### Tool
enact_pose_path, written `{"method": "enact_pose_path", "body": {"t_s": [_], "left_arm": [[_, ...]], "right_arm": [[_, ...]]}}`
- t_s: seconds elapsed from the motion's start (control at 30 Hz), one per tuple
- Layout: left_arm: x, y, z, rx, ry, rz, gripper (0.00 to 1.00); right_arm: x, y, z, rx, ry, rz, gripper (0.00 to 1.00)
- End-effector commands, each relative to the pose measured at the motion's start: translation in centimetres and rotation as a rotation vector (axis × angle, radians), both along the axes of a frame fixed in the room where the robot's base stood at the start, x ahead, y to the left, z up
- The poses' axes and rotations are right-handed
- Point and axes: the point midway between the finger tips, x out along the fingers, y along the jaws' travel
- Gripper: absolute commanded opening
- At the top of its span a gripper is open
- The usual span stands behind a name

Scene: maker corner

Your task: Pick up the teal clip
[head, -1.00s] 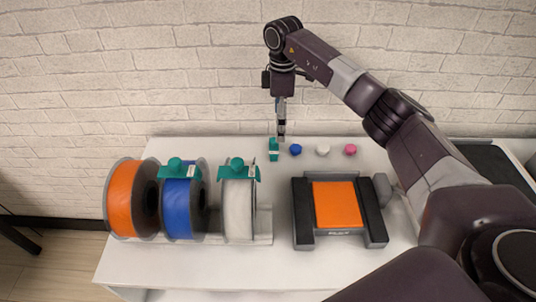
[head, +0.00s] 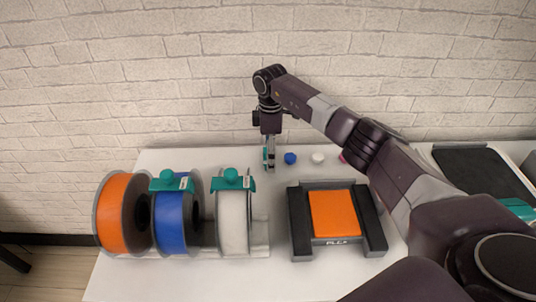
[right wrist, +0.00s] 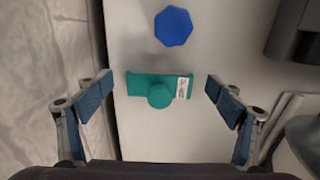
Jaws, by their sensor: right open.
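The loose teal clip (right wrist: 132,84) lies on the white table, with a round knob and a small white label on it. In the head view it is mostly hidden by my right gripper (head: 269,160). My right gripper is open over it; in the right wrist view its fingers (right wrist: 158,86) stand on either side of the clip, with a gap at each side. Two more teal clips sit on top of the blue spool (head: 170,225) and the white spool (head: 234,225). My left gripper is not in view.
A blue knob (head: 290,158) and a white knob (head: 318,158) stand right of the gripper; a pink one (head: 342,157) is partly behind my arm. An orange spool (head: 117,220) stands at left. A dark stand with an orange pad (head: 335,213) is in front.

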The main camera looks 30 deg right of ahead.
Motion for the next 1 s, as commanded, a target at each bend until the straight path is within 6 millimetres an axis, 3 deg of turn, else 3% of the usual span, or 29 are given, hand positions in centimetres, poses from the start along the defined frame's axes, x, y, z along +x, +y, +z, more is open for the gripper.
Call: {"method": "enact_pose_path", "body": {"t_s": [0.13,0.43,0.77,1.0], "left_arm": [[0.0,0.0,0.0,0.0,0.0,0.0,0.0],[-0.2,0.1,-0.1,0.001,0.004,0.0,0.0],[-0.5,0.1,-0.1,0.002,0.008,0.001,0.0],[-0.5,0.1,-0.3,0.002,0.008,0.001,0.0]], "right_arm": [[0.0,0.0,0.0,0.0,0.0,0.0,0.85],[0.0,0.0,0.0,0.0,-0.001,0.0,0.53],[0.0,0.0,0.2,0.0,-0.001,0.0,0.53],[0.1,-0.1,2.3,-0.001,-0.004,-0.001,0.53]]}}
